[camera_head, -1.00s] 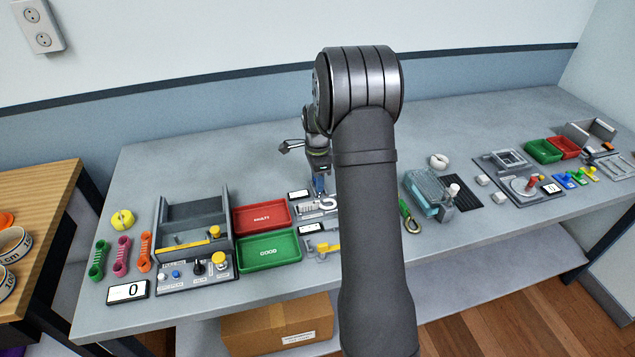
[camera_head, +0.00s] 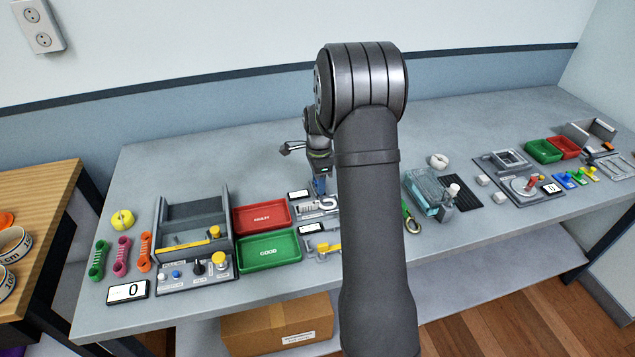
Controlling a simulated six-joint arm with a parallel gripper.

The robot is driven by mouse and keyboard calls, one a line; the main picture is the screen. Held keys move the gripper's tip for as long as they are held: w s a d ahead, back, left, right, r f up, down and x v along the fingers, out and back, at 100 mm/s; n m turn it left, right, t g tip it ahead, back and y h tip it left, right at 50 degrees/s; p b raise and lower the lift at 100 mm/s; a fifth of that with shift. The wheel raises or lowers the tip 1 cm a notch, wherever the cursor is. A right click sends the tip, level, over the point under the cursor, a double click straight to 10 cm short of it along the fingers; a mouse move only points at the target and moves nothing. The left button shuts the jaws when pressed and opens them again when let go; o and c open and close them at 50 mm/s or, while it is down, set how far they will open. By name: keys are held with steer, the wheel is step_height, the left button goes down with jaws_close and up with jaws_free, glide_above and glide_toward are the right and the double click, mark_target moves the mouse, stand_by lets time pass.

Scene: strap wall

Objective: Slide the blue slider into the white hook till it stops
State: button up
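A small blue part (camera_head: 319,186), which looks like the blue slider, shows just below my gripper (camera_head: 320,174). My gripper points down over the strap fixture. The white hook (camera_head: 316,208) lies on the fixture just below the blue part in the picture. My forearm covers the right side of the fixture. At this size I cannot tell whether the fingers are closed on the slider, nor whether the slider touches the hook.
A yellow part (camera_head: 328,247) sits on a similar fixture in front. A red tray (camera_head: 262,228) and green tray (camera_head: 270,263) stand close on the left. A teal box (camera_head: 424,190) and a carabiner (camera_head: 412,226) are right of my arm. The table behind is clear.

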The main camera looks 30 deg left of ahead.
steer(key=shift+r, duration=2.9)
steer(key=shift+r, duration=0.3)
steer(key=c, duration=0.6)
step_height(320, 180, up, 6)
steer(key=shift+f, duration=0.25)
steer(key=shift+c, duration=0.3)
step_height(320, 180, down, 8)
steer(key=shift+f, duration=0.25)
